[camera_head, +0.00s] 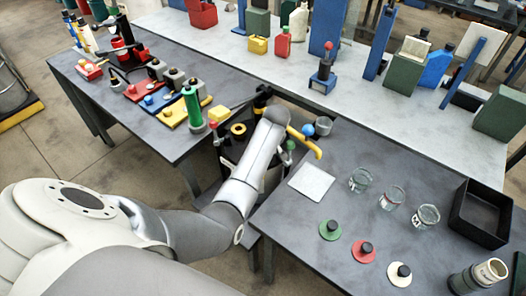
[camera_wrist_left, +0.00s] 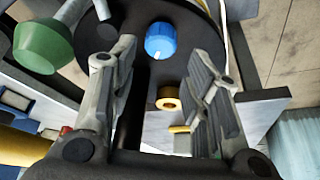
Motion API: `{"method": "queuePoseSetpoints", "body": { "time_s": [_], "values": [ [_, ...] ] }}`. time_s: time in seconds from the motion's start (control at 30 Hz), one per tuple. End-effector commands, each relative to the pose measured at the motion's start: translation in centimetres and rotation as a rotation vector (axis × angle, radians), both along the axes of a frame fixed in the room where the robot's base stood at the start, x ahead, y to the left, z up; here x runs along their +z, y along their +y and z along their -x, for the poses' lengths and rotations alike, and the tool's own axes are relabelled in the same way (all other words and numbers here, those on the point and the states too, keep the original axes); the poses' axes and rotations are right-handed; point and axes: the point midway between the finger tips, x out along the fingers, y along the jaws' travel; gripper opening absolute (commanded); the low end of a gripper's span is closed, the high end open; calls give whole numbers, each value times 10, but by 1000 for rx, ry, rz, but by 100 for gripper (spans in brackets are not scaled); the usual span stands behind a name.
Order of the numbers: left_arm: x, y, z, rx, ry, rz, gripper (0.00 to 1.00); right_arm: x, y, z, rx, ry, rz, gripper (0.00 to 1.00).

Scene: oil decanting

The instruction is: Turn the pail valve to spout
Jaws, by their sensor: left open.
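The black pail (camera_head: 234,152) stands in the gap between the tables, partly hidden by my left arm. A blue round knob (camera_head: 308,129) and a yellow curved spout (camera_head: 306,144) show beside my wrist. In the left wrist view, the blue knob (camera_wrist_left: 161,40) has a white mark at its lower edge and lies ahead between the fingers, apart from them. A yellow ring (camera_wrist_left: 168,98) is below it, and a green knob (camera_wrist_left: 43,45) is at upper left. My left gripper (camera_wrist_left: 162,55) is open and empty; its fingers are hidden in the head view. My right gripper is not seen.
Beakers (camera_head: 392,198), colored discs with black knobs (camera_head: 363,251), a white pad (camera_head: 311,182) and a black tray (camera_head: 482,213) are on the right table. A green bottle (camera_head: 193,108) stands on the left table. The back bench (camera_head: 345,103) holds cans and bottles.

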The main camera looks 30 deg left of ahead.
Motion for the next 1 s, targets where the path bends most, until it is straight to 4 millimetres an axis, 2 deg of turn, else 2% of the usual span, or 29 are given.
{"method": "queuePoseSetpoints", "body": {
  "time_s": [0.2, 0.43, 0.93, 1.0],
  "values": [
    [-28, 10, -7, 1, 3, 0, 44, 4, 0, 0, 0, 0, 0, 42],
    [-49, 16, -12, 0, 1, 1, 44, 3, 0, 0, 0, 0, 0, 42],
    [-57, 19, -14, 0, -1, 1, 44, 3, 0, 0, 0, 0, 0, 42],
    [-57, 19, -14, 0, -1, 1, 35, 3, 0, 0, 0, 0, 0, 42]
  ]
}}
